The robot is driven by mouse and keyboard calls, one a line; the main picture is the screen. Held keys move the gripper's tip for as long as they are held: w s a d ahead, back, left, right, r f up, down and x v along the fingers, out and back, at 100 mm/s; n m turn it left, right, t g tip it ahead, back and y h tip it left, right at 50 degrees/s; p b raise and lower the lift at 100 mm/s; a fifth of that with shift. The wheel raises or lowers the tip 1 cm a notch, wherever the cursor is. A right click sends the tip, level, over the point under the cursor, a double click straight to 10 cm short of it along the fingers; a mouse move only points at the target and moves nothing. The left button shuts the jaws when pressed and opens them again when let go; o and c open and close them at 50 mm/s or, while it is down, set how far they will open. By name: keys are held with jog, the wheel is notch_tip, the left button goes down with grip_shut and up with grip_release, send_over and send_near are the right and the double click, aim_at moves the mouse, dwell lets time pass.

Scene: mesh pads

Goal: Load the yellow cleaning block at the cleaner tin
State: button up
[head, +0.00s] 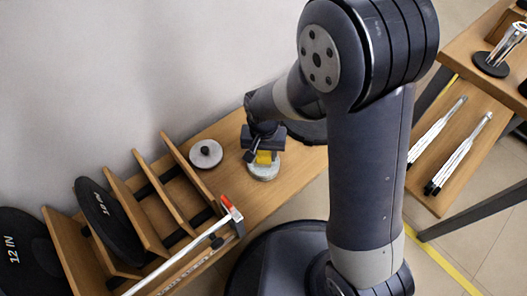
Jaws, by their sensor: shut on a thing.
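My gripper (262,151) points down over the wooden bench and is shut on the yellow cleaning block (264,157). The block is just above or touching a round, pale grey, tin-like thing (265,173); I cannot tell if they touch. My gripper and the block hide part of its top. To its left is a second round grey piece (206,158) with a dark knob in its middle. No label shows on either, so I cannot tell for sure which is the cleaner tin.
A slotted wooden rack (152,228) holds dark round pads, one being a black disc (108,222). A long silver bar (180,252) with a red-orange end lies at its front. A wooden shelf (435,192) with silver tools stands right.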

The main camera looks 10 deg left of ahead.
aim_at(264, 153)
jog(key=shift+f, duration=0.45)
dwell(1.1)
notch_tip(264, 153, up, 7)
jog(key=p, duration=0.5)
jog(key=shift+r, duration=0.1)
dwell(0.4)
dwell(0.6)
jog(key=w+d+r+p, duration=0.1)
jog(key=w+d+r, duration=0.2)
jog(key=w+d, duration=0.3)
jog(key=w+d+r+m, duration=0.1)
jog(key=w+d+r, duration=0.15)
jog(key=d, duration=0.65)
jog(key=w+d+r+p, duration=0.1)
jog(key=w+d+r, duration=0.2)
jog(key=w+d, duration=0.3)
jog(key=s+d+r+p, duration=0.1)
jog(key=s+r+p, duration=0.2)
jog(key=r+p, duration=0.9)
jog(key=p, duration=0.9)
jog(key=shift+p, duration=0.35)
